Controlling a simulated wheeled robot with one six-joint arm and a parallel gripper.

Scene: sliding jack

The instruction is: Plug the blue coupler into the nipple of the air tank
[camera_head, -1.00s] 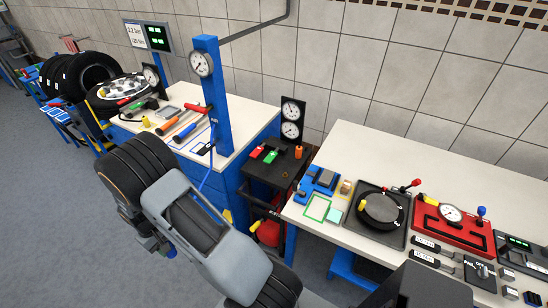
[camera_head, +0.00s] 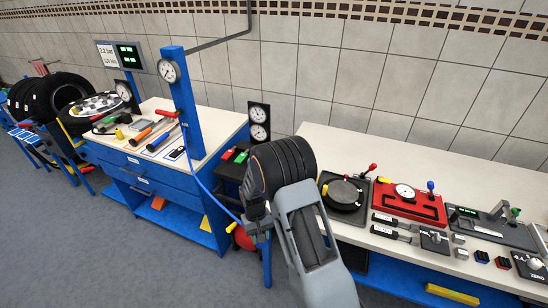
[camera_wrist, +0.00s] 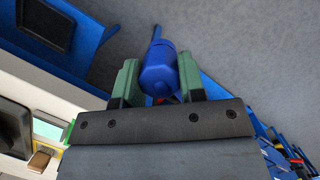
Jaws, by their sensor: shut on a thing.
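The blue coupler (camera_wrist: 161,68) is held between the two green fingers of my gripper (camera_wrist: 159,82), which are shut on it. Its rounded end faces the wrist camera. In the head view, my arm hides most of the gripper and the coupler. A blue hose (camera_head: 208,189) runs from the blue post down towards my wrist. The red air tank (camera_head: 243,239) shows partly below the black cart, just behind my wrist, with a yellow part beside it. A little red also shows behind the coupler in the wrist view. I cannot make out the nipple.
A blue workbench with tools (camera_head: 160,205) stands to the left, with the blue post (camera_head: 181,105) on it. A white table (camera_head: 440,170) with gauges and fixtures stands to the right. The black cart sits between them. Grey floor is open in front.

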